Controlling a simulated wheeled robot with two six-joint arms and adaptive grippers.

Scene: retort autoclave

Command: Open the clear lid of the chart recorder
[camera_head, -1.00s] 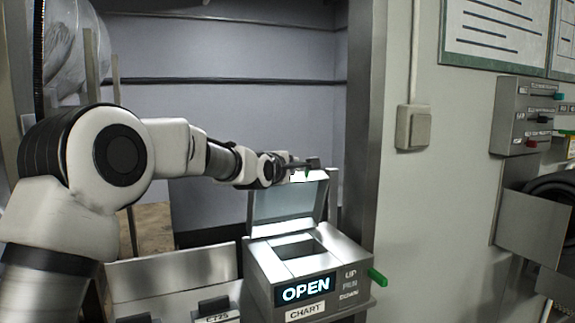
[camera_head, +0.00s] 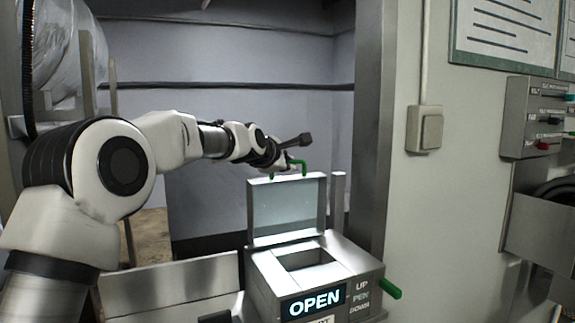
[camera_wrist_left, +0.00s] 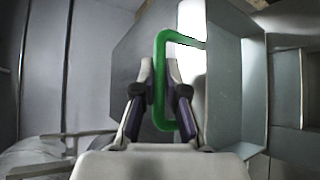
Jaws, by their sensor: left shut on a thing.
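The chart recorder (camera_head: 262,272) is a metal box with a lit OPEN display (camera_head: 313,302). Its clear lid (camera_head: 287,208) stands about upright at the back edge, and the recess below is uncovered. A green handle (camera_head: 303,165) is on the lid's top edge. My left gripper (camera_head: 290,164) is at that handle. In the left wrist view its fingers (camera_wrist_left: 160,82) are closed on either side of the green handle (camera_wrist_left: 161,50), with the lid (camera_wrist_left: 225,85) to the right. My right gripper is not in view.
A green lever (camera_head: 390,289) sticks out from the recorder's right side. A metal post (camera_head: 370,120) and a wall with a switch (camera_head: 425,128) stand to the right. A control panel (camera_head: 535,118) is at far right. The space behind the lid looks clear.

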